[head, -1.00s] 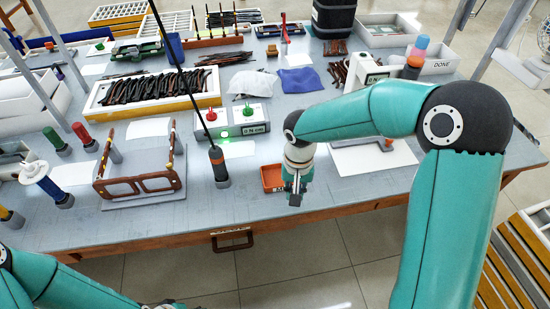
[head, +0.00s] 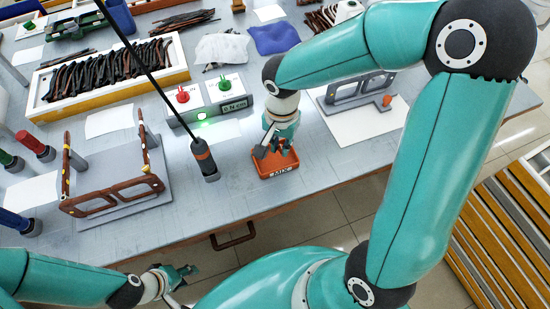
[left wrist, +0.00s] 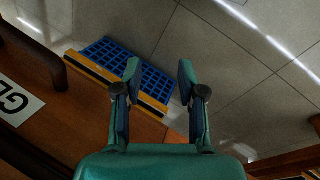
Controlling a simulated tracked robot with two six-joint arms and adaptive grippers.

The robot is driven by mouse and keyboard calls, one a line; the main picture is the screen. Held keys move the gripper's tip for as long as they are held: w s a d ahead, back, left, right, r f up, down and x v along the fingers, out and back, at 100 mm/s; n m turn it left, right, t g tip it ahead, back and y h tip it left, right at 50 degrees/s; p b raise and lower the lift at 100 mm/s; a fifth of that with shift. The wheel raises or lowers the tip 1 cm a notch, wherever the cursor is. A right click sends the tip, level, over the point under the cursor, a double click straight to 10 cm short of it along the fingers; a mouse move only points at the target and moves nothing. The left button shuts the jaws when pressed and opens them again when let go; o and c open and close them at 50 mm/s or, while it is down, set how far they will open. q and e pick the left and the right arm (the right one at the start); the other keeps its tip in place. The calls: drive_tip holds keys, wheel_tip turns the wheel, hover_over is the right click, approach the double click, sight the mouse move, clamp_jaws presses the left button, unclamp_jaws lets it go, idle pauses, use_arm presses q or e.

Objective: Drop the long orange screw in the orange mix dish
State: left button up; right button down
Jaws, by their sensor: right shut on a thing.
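The orange mix dish (head: 262,170) stands near the table's front edge, in the middle of the head view, with white lettering on its front. My right gripper (head: 272,153) points down over the dish, its fingers at or just above the dish opening. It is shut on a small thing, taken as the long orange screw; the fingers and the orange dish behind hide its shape. My left gripper (head: 183,273) is in front of the table, low in the head view. In the left wrist view, its fingers (left wrist: 159,80) are apart with nothing between them.
A torque driver (head: 205,160) hangs upright left of the dish. A brown eyeglass frame (head: 110,195) sits in a holder at the left. A lit display box (head: 215,108) stands behind, and a grey frame stand (head: 355,92) on white paper is at the right.

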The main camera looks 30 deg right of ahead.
sight(281, 163)
drive_tip(key=shift+s+f+b, duration=0.1)
drive_tip(key=shift+f+b, duration=0.75)
drive_tip(key=shift+f, duration=0.85)
drive_tip(key=c, duration=1)
unclamp_jaws()
drive_tip(key=shift+c, duration=0.2)
drive_tip(key=shift+r, duration=0.1)
wheel_tip(281, 163, up, 12)
drive_tip(key=shift+f, duration=0.1)
